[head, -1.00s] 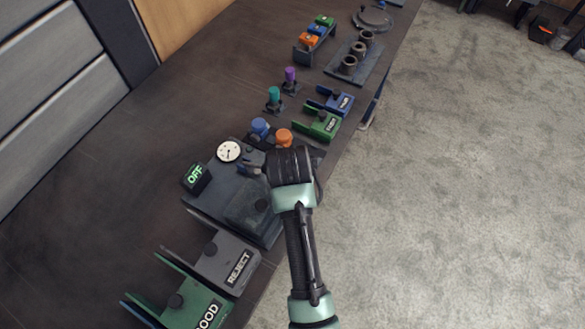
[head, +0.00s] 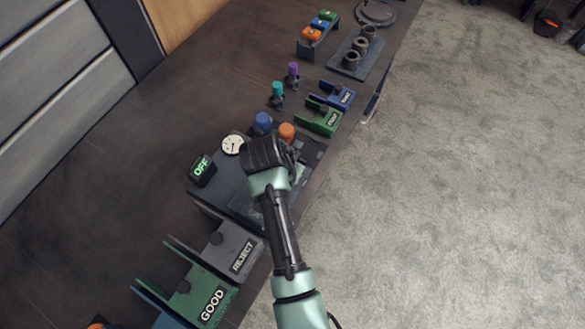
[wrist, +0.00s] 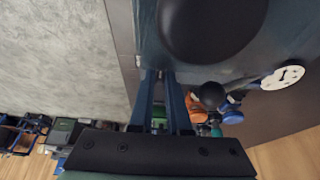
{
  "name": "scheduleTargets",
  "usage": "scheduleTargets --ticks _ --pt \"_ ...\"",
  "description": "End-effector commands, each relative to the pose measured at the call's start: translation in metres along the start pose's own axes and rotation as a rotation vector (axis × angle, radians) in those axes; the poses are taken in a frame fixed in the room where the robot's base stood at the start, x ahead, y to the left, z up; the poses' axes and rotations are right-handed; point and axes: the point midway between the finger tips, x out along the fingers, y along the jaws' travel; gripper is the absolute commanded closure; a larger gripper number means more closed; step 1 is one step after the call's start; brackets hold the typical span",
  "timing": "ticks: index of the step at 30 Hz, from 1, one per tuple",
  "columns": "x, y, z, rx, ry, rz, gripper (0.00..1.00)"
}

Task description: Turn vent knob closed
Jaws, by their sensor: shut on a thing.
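In the head view a dark test station carries a blue round knob (head: 262,123), an orange round knob (head: 286,132) and a white gauge (head: 232,144). No label marks which knob is the vent knob. My gripper is over the station, right of the gauge; its wrist hides the fingertips there. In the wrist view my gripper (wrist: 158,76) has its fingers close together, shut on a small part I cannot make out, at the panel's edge. A large black rounded part (wrist: 210,24) is beside the tips. The orange knob (wrist: 190,108) and blue knob (wrist: 233,108) are farther off.
A green-lit OFF display (head: 202,169) stands left of the gauge. REJECT (head: 240,256) and GOOD (head: 212,304) trays are in front. Teal (head: 278,90) and purple (head: 293,71) pieces stand behind. Right of the bench is open floor (head: 450,200).

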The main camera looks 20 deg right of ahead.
Motion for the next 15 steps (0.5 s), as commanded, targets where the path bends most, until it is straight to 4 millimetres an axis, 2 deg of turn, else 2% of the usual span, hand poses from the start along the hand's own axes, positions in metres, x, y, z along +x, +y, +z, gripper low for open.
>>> scheduleTargets --ticks 8,9,14,15 --pt "-0.0006 0.0001 -0.0017 0.005 0.003 -0.001 1.00" --pt "-0.0006 0.0001 -0.0017 0.005 0.003 -0.001 0.83" --pt "-0.0004 0.0001 -0.0013 0.004 0.002 -0.001 0.55" --pt "-0.0004 0.0002 -0.0012 0.003 0.002 -0.001 0.55"
